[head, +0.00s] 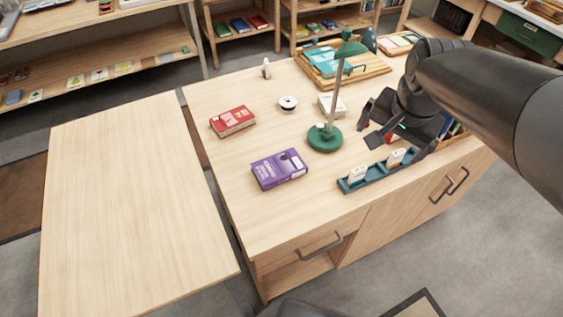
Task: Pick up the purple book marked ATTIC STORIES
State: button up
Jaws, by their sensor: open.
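A purple book (280,169) lies flat on the wooden desk (240,218), left of centre near the front. Its cover has pale lettering that is too small to read surely. My gripper (371,134) is open over the right part of the desk, beyond the teal tray and to the right of the green lamp. It is well apart from the purple book, with the lamp base between them in the picture. I see nothing held between its fingers.
A red book (232,121) lies behind the purple one. A green desk lamp (325,139) stands to its right. A teal tray (367,184) holding white cards is at the front edge. A bare side table (130,200) is left.

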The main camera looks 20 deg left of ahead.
jog(key=w+a+f+m+g, duration=0.1)
jog(key=w+a+f, duration=0.1)
jog(key=a, duration=0.2)
jog(key=w+a+f+m, duration=0.1)
jog(key=w+a+f, duration=0.1)
jog(key=w+a, duration=0.15)
jog(key=m+g, duration=0.2)
jog(key=m, duration=0.1)
send_over(279, 165)
jog(key=shift+h, duration=0.3)
notch_tip(279, 165, down, 18)
jog(key=shift+w+r, duration=0.15)
jog(key=shift+r, duration=0.1)
jog(key=shift+s+f, duration=0.15)
jog(key=shift+f, duration=1.45)
jog(key=shift+s+f, duration=0.1)
jog(key=shift+f, duration=1.45)
jog(key=c, duration=1)
jog(key=shift+r, duration=0.15)
